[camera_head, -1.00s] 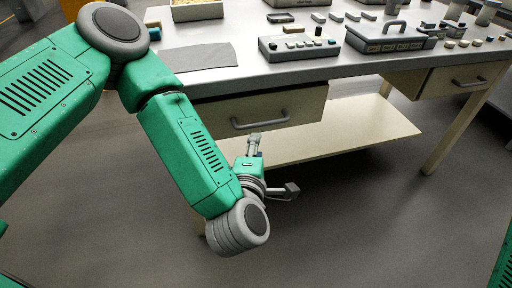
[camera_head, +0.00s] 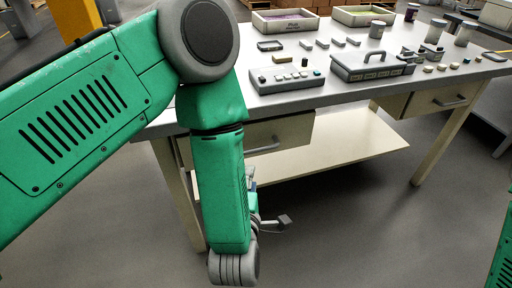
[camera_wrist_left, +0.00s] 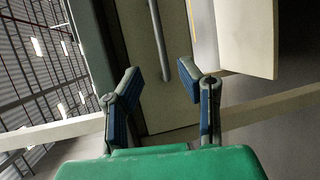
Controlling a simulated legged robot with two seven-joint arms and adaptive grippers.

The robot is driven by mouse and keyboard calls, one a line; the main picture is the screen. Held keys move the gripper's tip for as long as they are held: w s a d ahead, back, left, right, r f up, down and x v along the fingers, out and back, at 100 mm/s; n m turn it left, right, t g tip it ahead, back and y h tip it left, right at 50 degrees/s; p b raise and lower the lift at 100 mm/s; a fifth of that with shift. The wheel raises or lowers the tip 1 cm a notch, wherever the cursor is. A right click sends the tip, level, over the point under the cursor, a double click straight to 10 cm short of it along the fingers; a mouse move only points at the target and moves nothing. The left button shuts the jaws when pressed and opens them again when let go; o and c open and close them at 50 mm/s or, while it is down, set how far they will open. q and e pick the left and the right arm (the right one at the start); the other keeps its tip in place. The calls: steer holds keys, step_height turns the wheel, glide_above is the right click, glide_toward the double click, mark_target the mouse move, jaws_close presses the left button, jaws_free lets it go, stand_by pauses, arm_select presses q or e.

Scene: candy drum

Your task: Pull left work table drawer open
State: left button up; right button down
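The left work table drawer (camera_head: 289,132) is a beige front with a grey bar handle (camera_head: 265,149), under the left part of the table top. My left forearm covers its left part in the head view. In the left wrist view the drawer front (camera_wrist_left: 178,45) fills the upper middle, with its handle (camera_wrist_left: 158,38) running lengthwise ahead of the fingers. My left gripper (camera_wrist_left: 160,85) is open, its two blue-padded fingers spread and empty, short of the handle's near end. In the head view the gripper is mostly hidden behind my forearm, below the drawer. My right gripper is not in view.
The work table (camera_head: 290,101) carries a control box (camera_head: 287,78), a lidded grey case (camera_head: 373,66) and two trays along the back. A second drawer (camera_head: 438,100) is at the right. A lower shelf (camera_head: 330,142) lies beneath. The floor in front is clear.

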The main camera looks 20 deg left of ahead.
mark_target(255, 152)
arm_select(q)
steer(key=b+x, duration=0.3)
steer(key=x, duration=0.9)
steer(key=shift+w+a+f, duration=0.15)
steer(key=shift+w, duration=0.2)
jaws_close()
